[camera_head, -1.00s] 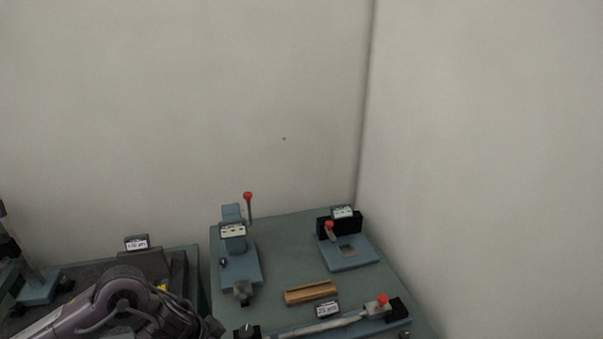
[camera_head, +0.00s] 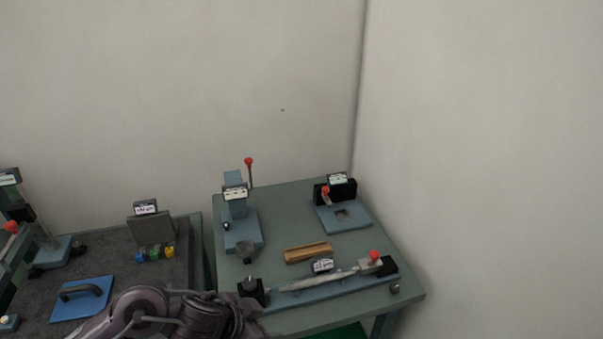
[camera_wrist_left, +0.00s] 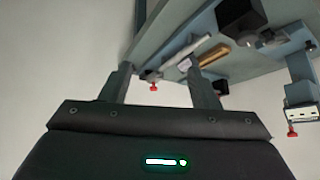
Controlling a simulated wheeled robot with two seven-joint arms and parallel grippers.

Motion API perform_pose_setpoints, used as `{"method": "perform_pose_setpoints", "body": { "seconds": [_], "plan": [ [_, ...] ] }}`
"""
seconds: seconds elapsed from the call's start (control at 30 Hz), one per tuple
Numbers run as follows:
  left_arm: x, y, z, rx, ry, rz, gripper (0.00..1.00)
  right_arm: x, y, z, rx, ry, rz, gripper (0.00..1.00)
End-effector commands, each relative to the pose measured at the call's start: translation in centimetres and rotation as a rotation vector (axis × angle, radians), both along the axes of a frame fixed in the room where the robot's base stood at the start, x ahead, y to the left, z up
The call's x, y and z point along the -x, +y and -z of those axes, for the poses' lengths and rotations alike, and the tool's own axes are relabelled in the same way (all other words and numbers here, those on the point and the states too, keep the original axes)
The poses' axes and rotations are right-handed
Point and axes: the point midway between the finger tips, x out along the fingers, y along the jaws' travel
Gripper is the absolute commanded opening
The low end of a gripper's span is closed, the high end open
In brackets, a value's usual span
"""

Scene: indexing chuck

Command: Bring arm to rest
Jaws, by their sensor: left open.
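My left arm (camera_head: 140,308) comes in low at the left of the head view, bent in front of the benches. Its gripper cannot be made out there. In the left wrist view, my left gripper (camera_wrist_left: 157,70) shows two dark fingers standing apart, with nothing held between them. The bench fixtures appear upside down beyond the fingers. My right gripper is in neither view.
A green bench (camera_head: 290,197) in the corner carries a blue stand (camera_head: 240,232), a fixture with a black block (camera_head: 347,191), a wooden block (camera_head: 308,252) and a long bar fixture (camera_head: 310,285). A dark left bench (camera_head: 110,258) holds a blue plate (camera_head: 82,300) and several coloured blocks (camera_head: 155,253).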

Motion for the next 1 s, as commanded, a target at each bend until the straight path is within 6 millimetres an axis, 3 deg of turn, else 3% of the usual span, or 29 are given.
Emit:
{"method": "perform_pose_setpoints", "body": {
  "seconds": [0.17, 0.3, 0.47, 0.7, 0.97, 1.0],
  "plan": [
    [0.3, -3.1, -1.8, 0.065, -0.1, -0.041, 0.55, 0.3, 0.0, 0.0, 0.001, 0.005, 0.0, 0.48],
    [0.4, -3.1, -3.5, 0.088, -0.154, -0.171, 0.55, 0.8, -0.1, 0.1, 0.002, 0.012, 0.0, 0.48],
    [1.8, 1.0, -3.4, 0.037, -0.096, -0.383, 0.55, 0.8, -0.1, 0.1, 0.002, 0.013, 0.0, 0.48],
    [6.3, 7.1, -1.0, -0.06, 0.101, -0.578, 0.55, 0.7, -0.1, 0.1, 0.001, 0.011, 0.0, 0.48],
    [12.7, 11.7, 1.5, -0.127, 0.343, -0.701, 0.55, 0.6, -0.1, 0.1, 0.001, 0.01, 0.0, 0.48],
    [12.1, 11.5, 3.3, -0.132, 0.339, -0.693, 0.55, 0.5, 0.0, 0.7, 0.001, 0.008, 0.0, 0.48]
  ]
}}
